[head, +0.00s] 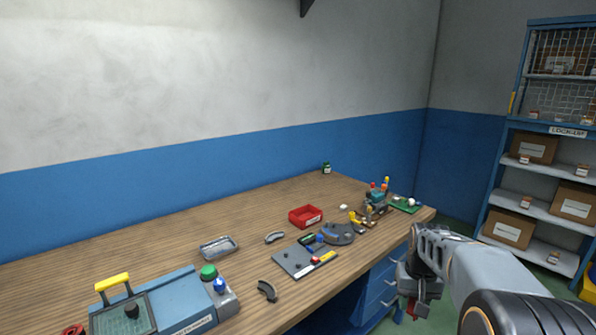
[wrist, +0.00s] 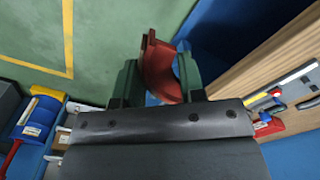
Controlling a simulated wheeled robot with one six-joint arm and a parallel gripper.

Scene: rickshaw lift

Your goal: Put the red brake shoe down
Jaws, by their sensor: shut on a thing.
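The red brake shoe (wrist: 160,72) is a curved red piece held between the green fingers of my gripper (wrist: 157,78) in the wrist view. Both fingers press on its sides, and its lower part is hidden behind the gripper body. In the head view my gripper (head: 411,306) hangs off the front edge of the workbench (head: 130,261), at the right. Only a small bit of red shows there between the jaws. The shoe is in the air and touches nothing but the fingers.
Two dark curved shoes (head: 267,290) (head: 275,237), a red bin (head: 306,216), a grey tray (head: 219,248), a grey plate (head: 292,260) and a blue fixture (head: 178,304) are on the bench. Bare wood lies between them. A blue shelf (head: 511,180) stands at the right.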

